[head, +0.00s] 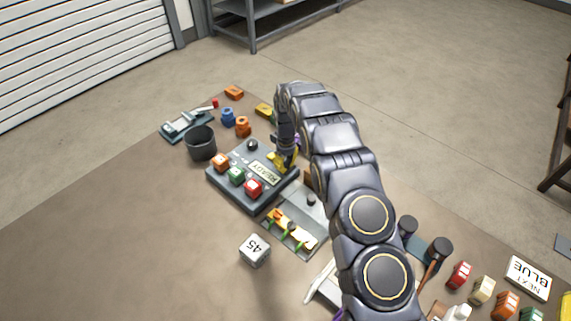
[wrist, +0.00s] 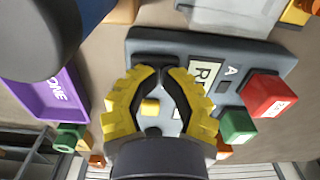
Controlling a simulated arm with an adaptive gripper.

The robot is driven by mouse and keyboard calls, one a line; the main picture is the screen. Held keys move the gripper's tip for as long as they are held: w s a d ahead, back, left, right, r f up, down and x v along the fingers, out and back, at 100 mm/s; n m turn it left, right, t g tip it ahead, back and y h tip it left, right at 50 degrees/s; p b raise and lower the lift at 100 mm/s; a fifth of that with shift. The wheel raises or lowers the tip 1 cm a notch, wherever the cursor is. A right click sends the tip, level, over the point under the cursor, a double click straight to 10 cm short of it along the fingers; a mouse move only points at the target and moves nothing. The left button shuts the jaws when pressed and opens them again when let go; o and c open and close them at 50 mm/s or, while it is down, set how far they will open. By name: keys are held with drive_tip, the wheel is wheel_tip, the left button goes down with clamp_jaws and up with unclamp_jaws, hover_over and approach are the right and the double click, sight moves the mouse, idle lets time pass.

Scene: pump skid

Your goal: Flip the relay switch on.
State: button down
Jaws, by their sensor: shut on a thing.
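The relay panel (head: 225,188) is a dark grey box on the table, with a READY plate (head: 264,172) and red, green and orange blocks along its near edge. It also shows in the wrist view (wrist: 245,52). My gripper (head: 285,163) is at the panel's right far side, pointing down. In the wrist view its yellow fingers (wrist: 160,72) close together over a dark part of the panel beside the READY plate. The relay switch appears to be between the fingertips; they mostly hide it, and its position cannot be read.
A dark cup (head: 201,143) stands left of the panel. A tray with colored levers (head: 292,232) and a white cube marked 45 (head: 255,249) lie in front. A purple bin (wrist: 52,95) is close beside my gripper. The table's left front is clear.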

drive_tip(key=shift+w+d+f, duration=0.15)
drive_tip(key=shift+w+d, duration=0.25)
drive_tip(key=shift+d, duration=0.3)
wheel_tip(320, 180, up, 14)
drive_tip(key=w, duration=0.1)
drive_tip(key=shift+w+d, duration=0.15)
drive_tip(key=shift+d, duration=0.25)
drive_tip(key=shift+s+a+r+g+y, duration=0.3)
drive_tip(key=shift+s+r+g+y, duration=0.1)
drive_tip(key=shift+g+y, duration=0.1)
